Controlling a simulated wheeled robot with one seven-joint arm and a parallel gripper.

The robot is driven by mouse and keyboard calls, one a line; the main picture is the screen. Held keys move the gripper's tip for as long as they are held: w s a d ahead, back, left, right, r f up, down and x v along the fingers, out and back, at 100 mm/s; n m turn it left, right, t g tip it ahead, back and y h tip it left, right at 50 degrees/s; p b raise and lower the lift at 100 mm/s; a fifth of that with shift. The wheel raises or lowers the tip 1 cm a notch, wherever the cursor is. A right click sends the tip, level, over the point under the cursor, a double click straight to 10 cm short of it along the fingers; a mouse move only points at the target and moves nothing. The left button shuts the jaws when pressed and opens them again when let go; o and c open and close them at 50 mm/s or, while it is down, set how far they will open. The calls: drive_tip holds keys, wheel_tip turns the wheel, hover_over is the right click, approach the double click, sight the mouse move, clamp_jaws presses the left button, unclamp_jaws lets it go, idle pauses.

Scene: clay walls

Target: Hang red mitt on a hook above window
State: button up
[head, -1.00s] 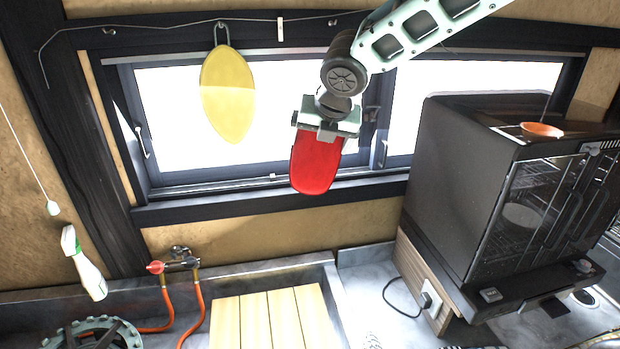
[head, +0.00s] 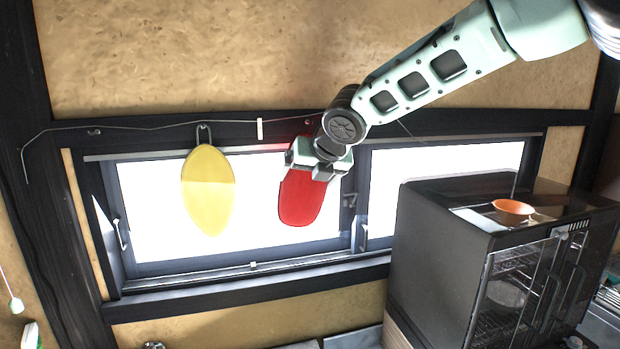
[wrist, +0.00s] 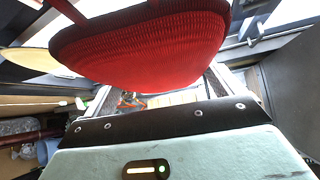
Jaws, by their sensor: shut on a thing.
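The red mitt (head: 300,198) hangs from my gripper (head: 318,168) in front of the window (head: 150,210), in the head view. My gripper is shut on its upper end. In the wrist view the mitt (wrist: 150,45) fills the upper middle, its ribbed red face and dark edge showing. A thin wire rail (head: 150,128) runs along the dark beam above the window. Small hooks (head: 95,132) sit on the beam, and another mark near a hook (head: 308,122) shows just above my gripper. The mitt's loop is hidden by the gripper.
A dark oven (head: 440,250) with an orange bowl (head: 513,208) on top stands at the right.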

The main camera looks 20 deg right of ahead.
drive_tip(key=shift+w+f, duration=0.25)
drive_tip(key=shift+w, duration=0.85)
drive_tip(key=shift+w+f, duration=0.2)
drive_tip(key=shift+w, duration=0.95)
drive_tip(key=shift+w+f, duration=0.25)
drive_tip(key=shift+w, duration=0.85)
